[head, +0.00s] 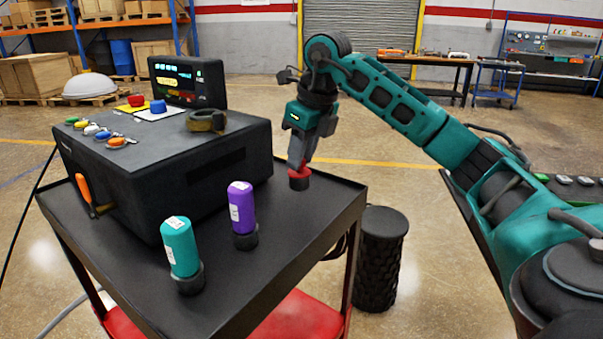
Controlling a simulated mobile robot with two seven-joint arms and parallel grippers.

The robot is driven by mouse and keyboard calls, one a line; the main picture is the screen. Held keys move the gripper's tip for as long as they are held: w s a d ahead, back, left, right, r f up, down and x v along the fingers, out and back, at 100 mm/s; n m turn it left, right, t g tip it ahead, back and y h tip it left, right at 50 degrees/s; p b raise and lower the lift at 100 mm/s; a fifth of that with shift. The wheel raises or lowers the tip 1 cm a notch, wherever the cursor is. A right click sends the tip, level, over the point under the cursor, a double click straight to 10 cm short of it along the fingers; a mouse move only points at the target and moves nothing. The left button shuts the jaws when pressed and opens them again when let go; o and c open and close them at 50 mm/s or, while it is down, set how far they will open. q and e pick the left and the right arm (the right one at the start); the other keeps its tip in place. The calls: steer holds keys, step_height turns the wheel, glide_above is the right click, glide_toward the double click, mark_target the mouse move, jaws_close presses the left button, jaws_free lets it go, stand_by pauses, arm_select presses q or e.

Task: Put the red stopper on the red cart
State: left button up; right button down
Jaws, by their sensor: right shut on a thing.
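The red stopper (299,174), red above with a dark lower part, is between the fingertips of my right gripper (300,163). The gripper points down and is shut on it. The stopper is over the back right part of the black top of the red cart (322,205), close to the back edge. Its lower end is at or just above the surface; I cannot tell whether it touches. The cart has red legs and a red lower shelf (298,318). My left gripper is not in view.
A teal bottle (180,247) and a purple bottle (242,208) stand in dark bases on the cart. A large black box (215,155) fills the cart's left, with small coloured items and a tape roll (206,121) on top. A black ribbed bin (378,258) stands right of the cart.

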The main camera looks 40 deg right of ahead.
mark_target(302, 172)
steer(key=shift+f, duration=1.85)
steer(key=c, duration=0.9)
jaws_free()
steer(key=shift+f+b, duration=0.1)
steer(key=shift+b, duration=0.2)
steer(key=shift+s+r, duration=0.1)
steer(key=shift+r, duration=0.35)
steer(key=p+v, duration=0.1)
steer(key=v, duration=1)
steer(key=shift+r+p, duration=0.15)
steer(key=shift+p, duration=0.15)
steer(key=shift+a, duration=0.1)
